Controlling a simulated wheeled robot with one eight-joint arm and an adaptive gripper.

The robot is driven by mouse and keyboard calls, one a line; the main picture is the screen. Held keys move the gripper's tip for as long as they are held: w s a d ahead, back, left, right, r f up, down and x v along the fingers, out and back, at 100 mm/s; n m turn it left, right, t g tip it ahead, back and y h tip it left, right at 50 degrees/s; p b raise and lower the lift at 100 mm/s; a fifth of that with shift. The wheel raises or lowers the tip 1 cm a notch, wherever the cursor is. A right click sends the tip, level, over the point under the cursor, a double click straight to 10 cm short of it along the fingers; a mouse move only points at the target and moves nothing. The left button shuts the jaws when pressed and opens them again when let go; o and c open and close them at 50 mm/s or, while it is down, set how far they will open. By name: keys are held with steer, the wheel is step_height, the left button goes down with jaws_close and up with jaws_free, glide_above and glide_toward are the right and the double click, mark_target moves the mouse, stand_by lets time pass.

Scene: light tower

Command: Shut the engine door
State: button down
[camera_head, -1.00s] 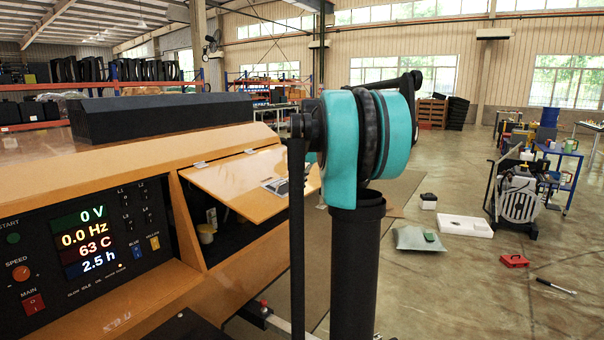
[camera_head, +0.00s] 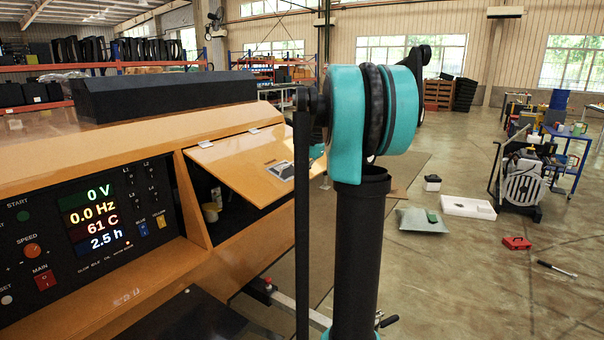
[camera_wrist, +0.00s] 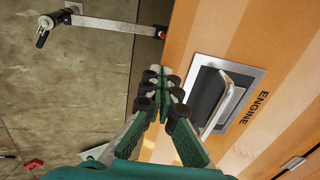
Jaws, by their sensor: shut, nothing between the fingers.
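The engine door (camera_head: 240,165) is an orange flap on the side of the machine, hinged along its top edge. It stands raised and tilted outward over a dark opening. In the wrist view the engine door (camera_wrist: 235,146) shows its "ENGINE" label and a silver-framed recess with a handle (camera_wrist: 219,106). My gripper (camera_wrist: 161,78) is shut and empty. In that view its fingertips are just left of the handle frame, over the door's edge; I cannot tell whether they touch the door. In the head view my arm hides part of the door, and my gripper is not visible.
The control panel (camera_head: 95,225) is left of the opening, with lit readouts. A bar with a black-handled clamp (camera_wrist: 45,25) sticks out from the machine low down.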

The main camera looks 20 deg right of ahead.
steer(key=w+a+f+t+y, duration=0.1)
steer(key=w+a+f, duration=0.3)
steer(key=f, duration=0.4)
steer(key=w+a+f+t+y, duration=0.2)
steer(key=w+a+f+t, duration=0.1)
steer(key=w+f, duration=0.3)
steer(key=w+a+f+t+y, duration=0.2)
steer(key=w+a+f, duration=0.3)
steer(key=f, duration=0.6)
steer(key=shift+w+t, duration=0.3)
steer(key=s+d+f+v, duration=0.1)
steer(key=f+v, duration=0.1)
steer(key=v, duration=1.1)
steer(key=w+d+t+y, duration=0.1)
steer(key=w+d, duration=0.3)
steer(key=d, duration=0.2)
steer(key=x, duration=1.3)
steer(key=shift+w+r, duration=0.3)
steer(key=shift+w, duration=0.25)
